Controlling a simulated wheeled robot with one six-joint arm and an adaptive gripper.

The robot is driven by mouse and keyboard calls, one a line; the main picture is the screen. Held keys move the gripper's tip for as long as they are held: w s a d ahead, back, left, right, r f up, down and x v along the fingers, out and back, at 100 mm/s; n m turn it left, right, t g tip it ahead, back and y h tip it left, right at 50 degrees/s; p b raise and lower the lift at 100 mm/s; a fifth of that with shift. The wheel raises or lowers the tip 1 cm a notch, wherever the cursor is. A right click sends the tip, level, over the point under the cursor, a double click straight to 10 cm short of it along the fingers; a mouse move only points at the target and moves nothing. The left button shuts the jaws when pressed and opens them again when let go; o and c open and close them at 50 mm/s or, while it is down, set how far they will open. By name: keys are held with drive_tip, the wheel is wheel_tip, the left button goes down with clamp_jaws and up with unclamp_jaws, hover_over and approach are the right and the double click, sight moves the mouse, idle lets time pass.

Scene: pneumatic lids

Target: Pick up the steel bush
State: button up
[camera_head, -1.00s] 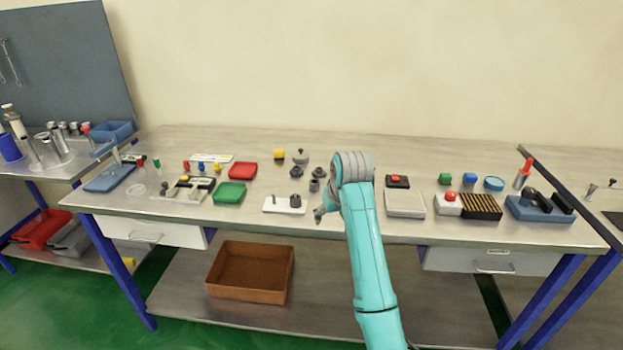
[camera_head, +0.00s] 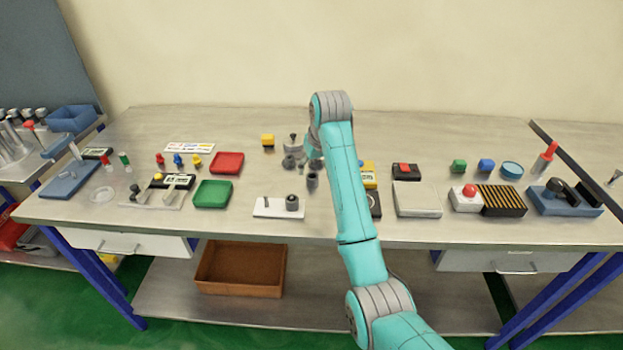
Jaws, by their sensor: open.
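Several small grey metal parts stand close together at the middle of the bench. One is a grey cylinder (camera_head: 312,180), which could be the steel bush, but it is too small to be sure. A dark round part (camera_head: 289,162) and a wider grey part with a knob (camera_head: 293,143) stand behind it. My gripper (camera_head: 308,160) is open, over or just beside this group. It partly hides the parts there, and I cannot tell whether it touches any.
A white plate (camera_head: 265,208) with a pin and a dark round part lies in front. Green (camera_head: 213,194) and red (camera_head: 227,162) trays are left. A grey pad (camera_head: 417,198) lies right of my arm.

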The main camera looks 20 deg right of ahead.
sight(312, 177)
drive_tip(key=shift+d+x, duration=0.15)
drive_tip(key=shift+x, duration=1.6)
drive_tip(key=shift+d+x, duration=0.15)
drive_tip(key=shift+x, duration=1.65)
drive_tip(key=shift+r, duration=0.1)
clamp_jaws()
